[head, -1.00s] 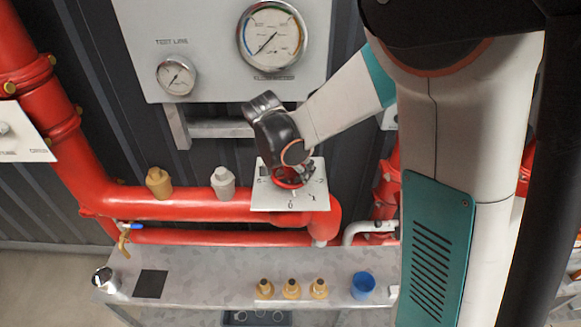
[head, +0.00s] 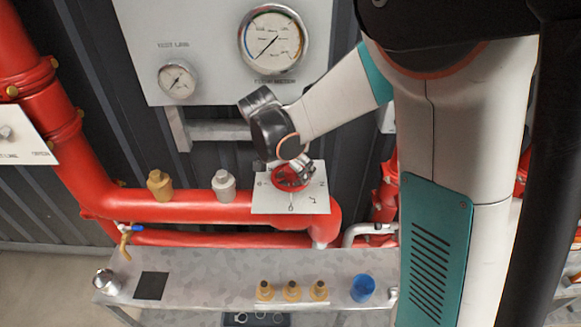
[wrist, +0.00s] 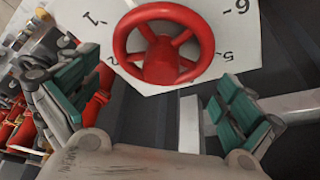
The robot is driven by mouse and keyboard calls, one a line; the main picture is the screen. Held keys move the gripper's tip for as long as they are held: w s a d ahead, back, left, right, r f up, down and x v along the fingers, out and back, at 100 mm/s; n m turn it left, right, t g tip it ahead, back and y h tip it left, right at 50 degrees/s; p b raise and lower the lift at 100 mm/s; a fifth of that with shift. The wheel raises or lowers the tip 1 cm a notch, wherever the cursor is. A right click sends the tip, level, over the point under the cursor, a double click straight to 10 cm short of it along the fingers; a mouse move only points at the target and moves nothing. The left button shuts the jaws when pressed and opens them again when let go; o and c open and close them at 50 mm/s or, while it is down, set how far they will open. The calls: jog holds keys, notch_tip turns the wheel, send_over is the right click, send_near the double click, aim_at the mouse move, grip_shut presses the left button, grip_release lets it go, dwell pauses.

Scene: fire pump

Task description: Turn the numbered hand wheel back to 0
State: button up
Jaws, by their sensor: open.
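The red hand wheel (head: 287,184) sits on a pale plate (head: 268,204) marked with digits, on the red pipe below the gauges. A 0 is printed at the plate's lower edge in the head view. In the wrist view the wheel (wrist: 163,72) shows its rim, hub and spokes, with several digits on the plate (wrist: 232,40) around it. No clear pointer mark on the wheel can be made out. My gripper (head: 302,171) is over the wheel's upper right part. In the wrist view its green-padded fingers (wrist: 152,82) are spread, with nothing held between them.
A large gauge (head: 272,40) and a smaller gauge (head: 177,80) are on the panel above. A brass fitting (head: 159,185) and a grey fitting (head: 223,185) stand on the pipe (head: 130,203). The bench (head: 215,275) below holds several brass pieces and a blue cup (head: 362,288).

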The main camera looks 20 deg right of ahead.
aim_at(291, 169)
jog(key=shift+r+p, duration=1.5)
jog(key=shift+r, duration=1.25)
jog(key=shift+s+r, duration=0.1)
jog(key=shift+s, duration=0.15)
jog(key=s+f+n+t+y+b, duration=0.2)
jog(key=s+n+t+b, duration=0.3)
jog(key=s+n+b, duration=0.7)
jog(key=shift+s+y, duration=0.9)
jog(key=shift+s, duration=4.35)
jog(key=shift+f, duration=0.1)
